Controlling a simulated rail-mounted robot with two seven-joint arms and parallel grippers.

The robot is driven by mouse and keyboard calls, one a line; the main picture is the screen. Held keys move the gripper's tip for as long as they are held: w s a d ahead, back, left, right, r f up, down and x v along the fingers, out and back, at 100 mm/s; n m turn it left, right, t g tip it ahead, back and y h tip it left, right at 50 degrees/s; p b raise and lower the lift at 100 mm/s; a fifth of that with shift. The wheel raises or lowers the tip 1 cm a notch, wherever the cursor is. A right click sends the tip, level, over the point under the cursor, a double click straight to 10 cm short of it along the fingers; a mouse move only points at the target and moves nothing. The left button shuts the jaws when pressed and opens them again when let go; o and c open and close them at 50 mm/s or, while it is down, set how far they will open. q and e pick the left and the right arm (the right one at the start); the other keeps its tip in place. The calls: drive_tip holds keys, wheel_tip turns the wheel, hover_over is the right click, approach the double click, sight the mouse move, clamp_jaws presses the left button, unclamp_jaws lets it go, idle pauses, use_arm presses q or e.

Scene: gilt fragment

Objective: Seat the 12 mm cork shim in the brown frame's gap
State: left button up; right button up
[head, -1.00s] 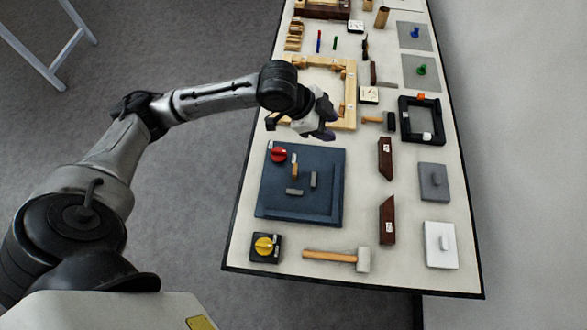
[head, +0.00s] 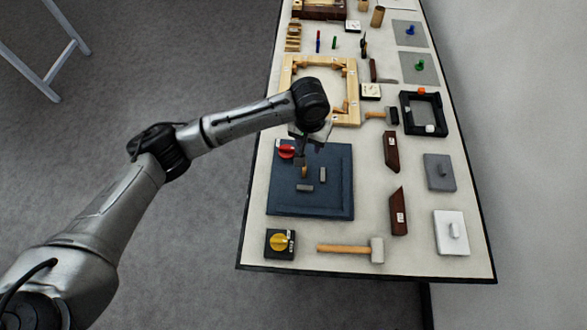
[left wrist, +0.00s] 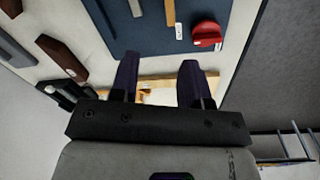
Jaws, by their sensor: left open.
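A dark brown frame (head: 322,12) lies at the far end of the table, partly cut off by the picture's top edge; its gap cannot be made out. I cannot tell for sure which piece is the 12 mm cork shim. A small tan piece (head: 304,171) stands on the blue board, and it also shows in the left wrist view (left wrist: 170,12). My left gripper (head: 303,150) is above the board's far part, near the tan piece, its fingers partly hidden by the wrist. In the left wrist view, its two dark fingers (left wrist: 159,82) are apart with nothing between them.
The blue board (head: 335,195) carries a red knob (head: 286,149) and two grey blocks. A pale wooden frame (head: 350,85) lies beyond it, and a black frame (head: 423,114) is to the right. A mallet (head: 350,249) and yellow-knob box (head: 280,244) are at the near end.

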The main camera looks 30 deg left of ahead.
use_arm(q)
drive_tip(key=f+n, duration=0.1)
drive_tip(key=f, duration=0.1)
drive_tip(key=f+n, duration=0.1)
drive_tip(key=f, duration=0.2)
drive_tip(key=f+n+b, duration=0.1)
drive_tip(key=f+n, duration=0.1)
drive_tip(key=shift+s+a+f, duration=0.25)
drive_tip(key=shift+a+f, duration=0.05)
drive_tip(key=shift+f, duration=1)
drive_tip(key=shift+a+f+b, duration=0.1)
drive_tip(key=shift+f+b, duration=0.3)
drive_tip(key=shift+f, duration=1.7)
clamp_jaws()
